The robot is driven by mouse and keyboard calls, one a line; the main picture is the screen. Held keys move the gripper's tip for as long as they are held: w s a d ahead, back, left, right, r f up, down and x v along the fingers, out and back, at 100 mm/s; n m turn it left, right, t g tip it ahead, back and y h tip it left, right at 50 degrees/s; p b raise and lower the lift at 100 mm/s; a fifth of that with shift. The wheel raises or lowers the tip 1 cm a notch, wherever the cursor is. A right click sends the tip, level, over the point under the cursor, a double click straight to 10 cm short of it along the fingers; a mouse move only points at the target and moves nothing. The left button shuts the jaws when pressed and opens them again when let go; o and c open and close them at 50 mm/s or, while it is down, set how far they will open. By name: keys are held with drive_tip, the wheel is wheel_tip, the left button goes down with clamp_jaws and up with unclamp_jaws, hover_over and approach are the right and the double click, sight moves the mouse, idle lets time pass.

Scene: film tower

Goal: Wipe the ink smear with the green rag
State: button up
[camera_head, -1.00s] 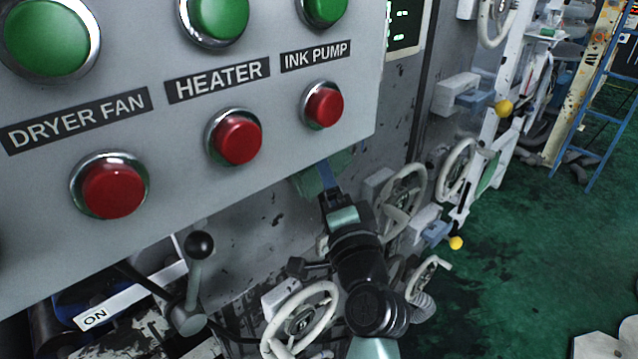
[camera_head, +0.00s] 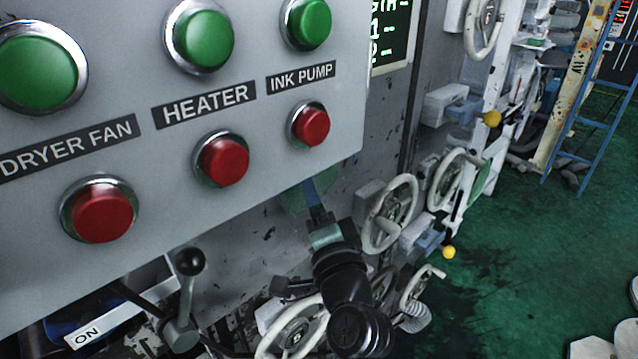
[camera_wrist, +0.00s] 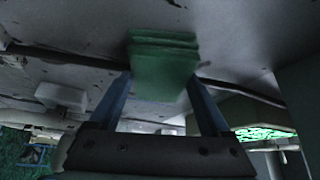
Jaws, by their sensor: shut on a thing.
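The green rag (camera_wrist: 165,65) is a folded pad between the blue fingers of my gripper (camera_wrist: 162,88) in the wrist view. My gripper is shut on it, with the rag's far end near the grey spotted surface; I cannot tell whether they touch. In the head view the rag (camera_head: 296,201) shows dark green just under the lower edge of the button panel, partly hidden by the panel and by my gripper (camera_head: 314,190). Dark marks dot the grey machine wall (camera_head: 268,233); I cannot tell which of them is the ink smear.
The grey button panel (camera_head: 250,125) overhangs close above and left of my gripper. A black-knobbed lever (camera_head: 187,290) stands below the panel. White handwheels (camera_head: 390,213) and yellow-knobbed levers (camera_head: 449,252) line the machine at right. The green floor (camera_head: 530,250) is open.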

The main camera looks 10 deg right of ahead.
drive_tip(key=shift+s+a+p, duration=0.5)
drive_tip(key=shift+a, duration=0.3)
drive_tip(key=shift+s+a+p, duration=0.5)
drive_tip(key=shift+s+a, duration=0.05)
drive_tip(key=shift+a, duration=0.25)
drive_tip(key=shift+s+a+p, duration=0.5)
drive_tip(key=shift+a, duration=0.3)
drive_tip(key=shift+s+a+p, duration=1.25)
drive_tip(key=shift+s+a, duration=0.05)
drive_tip(key=shift+a, duration=0.2)
drive_tip(key=shift+d+f, duration=0.1)
drive_tip(key=shift+d, duration=0.1)
drive_tip(key=s+d+b, duration=0.3)
drive_tip(key=s, duration=0.2)
drive_tip(key=shift+d, duration=0.25)
